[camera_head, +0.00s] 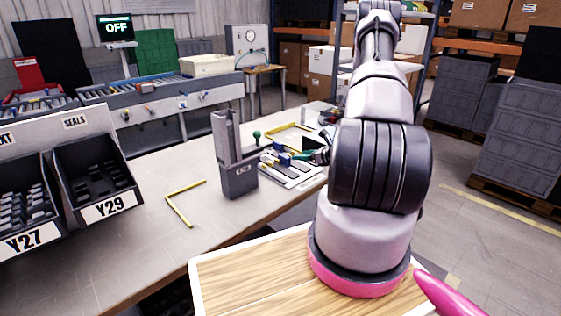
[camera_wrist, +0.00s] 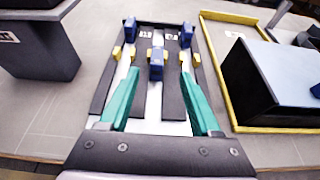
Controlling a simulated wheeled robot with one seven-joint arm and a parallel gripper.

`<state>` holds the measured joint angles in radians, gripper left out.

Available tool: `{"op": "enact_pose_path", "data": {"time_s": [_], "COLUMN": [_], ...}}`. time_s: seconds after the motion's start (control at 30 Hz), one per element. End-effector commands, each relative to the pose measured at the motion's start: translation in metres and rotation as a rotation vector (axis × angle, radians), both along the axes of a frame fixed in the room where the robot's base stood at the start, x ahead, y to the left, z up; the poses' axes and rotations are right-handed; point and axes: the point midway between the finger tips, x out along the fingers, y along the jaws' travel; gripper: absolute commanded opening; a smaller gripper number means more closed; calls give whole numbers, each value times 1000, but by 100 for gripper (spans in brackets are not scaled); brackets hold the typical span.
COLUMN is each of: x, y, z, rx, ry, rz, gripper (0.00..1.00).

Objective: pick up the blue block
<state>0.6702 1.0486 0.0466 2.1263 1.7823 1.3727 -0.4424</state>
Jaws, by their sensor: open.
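In the wrist view, a blue block (camera_wrist: 156,63) stands in the middle of a grey-and-white fixture (camera_wrist: 170,115). Two more blue blocks show farther off, one at the left (camera_wrist: 130,30) and one at the right (camera_wrist: 186,35). My gripper (camera_wrist: 159,74) is open, its two teal fingers spread either side of the middle block in the picture. Nothing is held; contact with the block cannot be told. In the head view, my gripper (camera_head: 304,155) is partly hidden by my arm, beside a blue block (camera_head: 283,159).
Small yellow pieces (camera_wrist: 115,53) flank the blocks. A dark grey upright holder (camera_head: 238,178) stands left of the fixture. A yellow-edged area (camera_wrist: 217,85) holding a large dark box (camera_wrist: 265,80) is at the right. Bins (camera_head: 97,180) stand at the table's left.

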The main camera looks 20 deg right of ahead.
Motion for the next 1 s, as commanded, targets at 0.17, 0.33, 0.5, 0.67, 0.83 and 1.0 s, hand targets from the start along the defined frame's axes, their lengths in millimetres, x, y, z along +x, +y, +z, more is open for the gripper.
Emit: {"op": "enact_pose_path", "data": {"time_s": [0.17, 0.33, 0.5, 0.67, 0.83, 1.0], "x": [26, 38, 53, 72, 81, 81], "y": [11, 16, 24, 32, 34, 34], "z": [-11, -17, -27, -37, -41, -40], "rx": [0, 0, 2, -1, 0, 0], "ry": [-2, -1, -1, -2, -1, -1], "rz": [6, 5, 6, 6, 4, 4], "gripper": [64, 64, 64, 64, 64, 64]}}
